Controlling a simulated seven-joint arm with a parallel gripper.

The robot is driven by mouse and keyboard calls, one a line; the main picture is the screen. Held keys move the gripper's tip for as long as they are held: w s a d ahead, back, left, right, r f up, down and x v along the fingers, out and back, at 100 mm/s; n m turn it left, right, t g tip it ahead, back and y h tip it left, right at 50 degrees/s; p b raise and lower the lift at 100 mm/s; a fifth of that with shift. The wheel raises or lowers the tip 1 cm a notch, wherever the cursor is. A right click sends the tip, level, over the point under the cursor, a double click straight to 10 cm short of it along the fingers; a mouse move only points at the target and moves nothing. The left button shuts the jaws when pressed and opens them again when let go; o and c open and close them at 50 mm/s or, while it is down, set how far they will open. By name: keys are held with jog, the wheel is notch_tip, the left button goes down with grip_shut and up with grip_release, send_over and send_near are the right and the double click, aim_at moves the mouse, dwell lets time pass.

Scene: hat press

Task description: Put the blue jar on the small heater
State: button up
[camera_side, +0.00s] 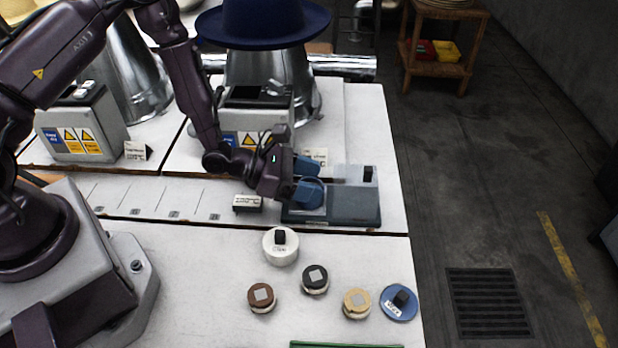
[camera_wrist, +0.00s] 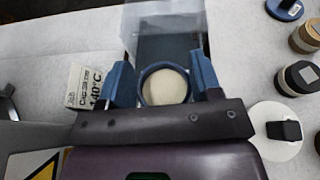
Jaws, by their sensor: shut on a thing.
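The blue jar (camera_side: 313,195) is between the fingers of my gripper (camera_side: 307,180), above the left part of the small heater (camera_side: 355,208). In the wrist view the open blue jar (camera_wrist: 144,88) shows cream-coloured contents, with the blue fingers of my gripper (camera_wrist: 164,82) closed on its two sides. The grey heater (camera_wrist: 165,48) is behind and below it there. The jar looks upright and at or very near the heater's left plate; I cannot tell whether its base touches.
A temperature sign (camera_side: 247,202) stands left of the heater. A blue lid (camera_side: 398,303), a white lid (camera_side: 280,247) and several small jars, including a brown one (camera_side: 262,297), sit in front. A metal hat press with a blue hat (camera_side: 262,22) stands behind.

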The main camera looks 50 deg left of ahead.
jog(key=shift+f, duration=0.1)
jog(key=o, duration=1.1)
